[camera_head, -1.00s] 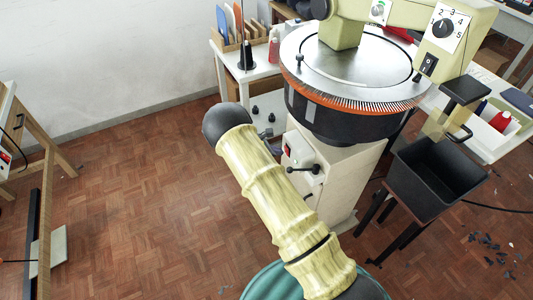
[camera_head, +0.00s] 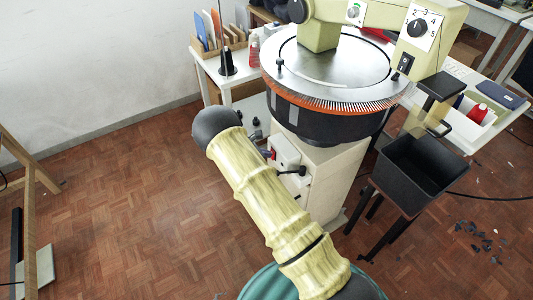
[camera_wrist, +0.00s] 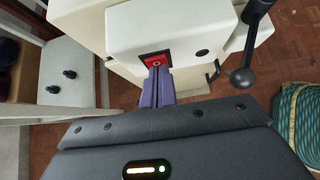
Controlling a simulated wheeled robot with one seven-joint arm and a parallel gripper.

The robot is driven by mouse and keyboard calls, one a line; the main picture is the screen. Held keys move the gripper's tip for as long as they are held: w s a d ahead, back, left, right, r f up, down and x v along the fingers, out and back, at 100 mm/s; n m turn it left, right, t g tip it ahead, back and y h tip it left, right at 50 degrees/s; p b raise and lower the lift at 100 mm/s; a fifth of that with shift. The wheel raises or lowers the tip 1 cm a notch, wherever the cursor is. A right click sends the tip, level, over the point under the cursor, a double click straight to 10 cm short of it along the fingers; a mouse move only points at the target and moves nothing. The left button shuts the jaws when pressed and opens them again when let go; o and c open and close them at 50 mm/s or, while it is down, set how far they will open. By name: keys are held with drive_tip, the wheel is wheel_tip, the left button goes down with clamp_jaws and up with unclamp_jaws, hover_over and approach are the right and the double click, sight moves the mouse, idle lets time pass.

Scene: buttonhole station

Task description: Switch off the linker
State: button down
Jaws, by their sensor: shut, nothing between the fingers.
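The linker (camera_head: 345,100) is a round machine on a pale pedestal, its metal dial edged with orange points. A white switch box (camera_head: 285,148) sits on the pedestal, partly behind my arm in the head view. In the wrist view the box (camera_wrist: 180,28) bears a red rocker switch (camera_wrist: 156,60) in a dark frame, with a ring mark showing. My gripper (camera_wrist: 156,72) is shut and empty. Its purple fingertips are at the switch's lower part and cover some of it; I cannot tell whether they press it. In the head view my arm mostly hides the gripper.
A black-knobbed lever (camera_wrist: 243,75) sticks out right of the switch box. A black bin (camera_head: 425,170) on a stand is right of the pedestal. A white side table (camera_head: 240,73) holds a cone and bottle behind. Open parquet floor (camera_head: 120,190) lies left.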

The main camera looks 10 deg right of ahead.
drive_tip(key=shift+r+p, duration=0.6)
drive_tip(key=shift+r, duration=0.2)
drive_tip(key=shift+a, duration=0.1)
drive_tip(key=v, duration=1.3)
drive_tip(key=shift+p, duration=0.3)
